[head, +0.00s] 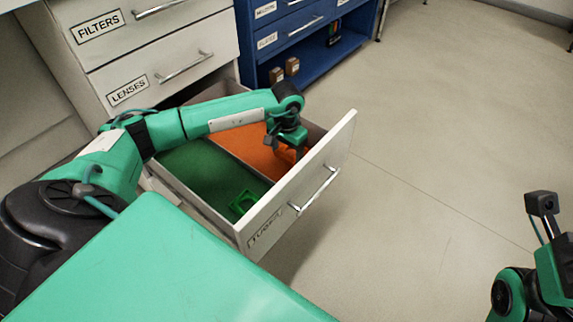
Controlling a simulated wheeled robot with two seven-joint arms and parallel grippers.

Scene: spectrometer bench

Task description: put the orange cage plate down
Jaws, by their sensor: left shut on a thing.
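My left gripper (298,153) reaches down into the open lower drawer (299,210), over its orange-lined compartment (258,153), close to the drawer front. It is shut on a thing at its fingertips. I take this to be the orange cage plate, but it does not stand out from the orange lining and the gripper hides it. I cannot tell whether it touches the drawer floor. A green cage plate (243,201) lies in the green-lined compartment (203,172), near the front. Part of my right arm shows at the lower right; its fingers are not visible.
Shut drawers labelled FILTERS (140,25) and LENSES (155,78) are above the open drawer. A blue cabinet (308,40) stands behind it, with small brown objects (284,70) on its low shelf. The floor (430,130) to the right is clear.

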